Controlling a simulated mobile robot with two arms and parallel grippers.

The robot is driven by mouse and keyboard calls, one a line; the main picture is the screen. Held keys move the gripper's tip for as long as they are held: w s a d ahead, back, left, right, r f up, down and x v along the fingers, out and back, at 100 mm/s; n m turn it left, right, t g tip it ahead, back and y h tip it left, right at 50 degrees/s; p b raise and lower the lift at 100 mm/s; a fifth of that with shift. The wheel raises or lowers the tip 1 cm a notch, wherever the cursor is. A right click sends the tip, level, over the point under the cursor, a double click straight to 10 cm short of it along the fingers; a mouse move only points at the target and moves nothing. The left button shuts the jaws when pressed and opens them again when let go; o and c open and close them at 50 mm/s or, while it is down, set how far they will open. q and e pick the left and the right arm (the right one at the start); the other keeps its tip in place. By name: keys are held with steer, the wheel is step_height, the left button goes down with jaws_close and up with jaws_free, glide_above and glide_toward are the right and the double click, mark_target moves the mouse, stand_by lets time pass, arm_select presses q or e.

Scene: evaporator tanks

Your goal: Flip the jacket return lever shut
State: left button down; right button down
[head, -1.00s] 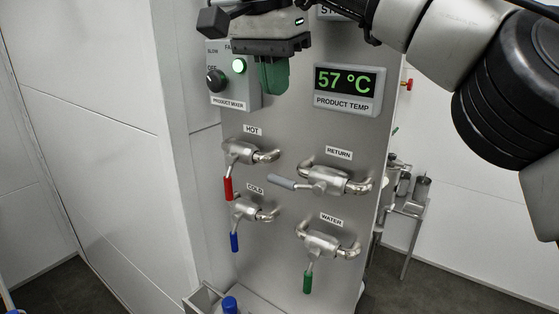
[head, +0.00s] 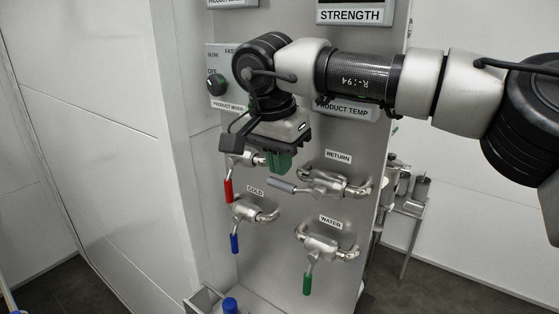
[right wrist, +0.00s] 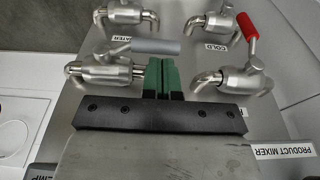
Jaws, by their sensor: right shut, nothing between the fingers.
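The RETURN valve (head: 334,184) is a steel valve on the panel. Its grey-handled lever (head: 282,185) points left, nearly level. My right gripper (head: 279,170) has green fingers, shut and empty, pointing down just above the grey handle's outer end. In the right wrist view the shut fingers (right wrist: 161,76) lie close beside the grey handle (right wrist: 155,46); I cannot tell whether they touch it. The RETURN valve body (right wrist: 104,71) is to the left there. My left gripper is not in view.
The HOT valve's red lever (head: 228,190) hangs just left of my right gripper, its valve partly covered by it. The COLD valve's blue lever (head: 235,243) and the WATER valve's green lever (head: 307,284) hang down lower. A small cart (head: 412,207) stands at the right.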

steer(key=shift+s+f, duration=0.1)
steer(key=shift+f, duration=0.4)
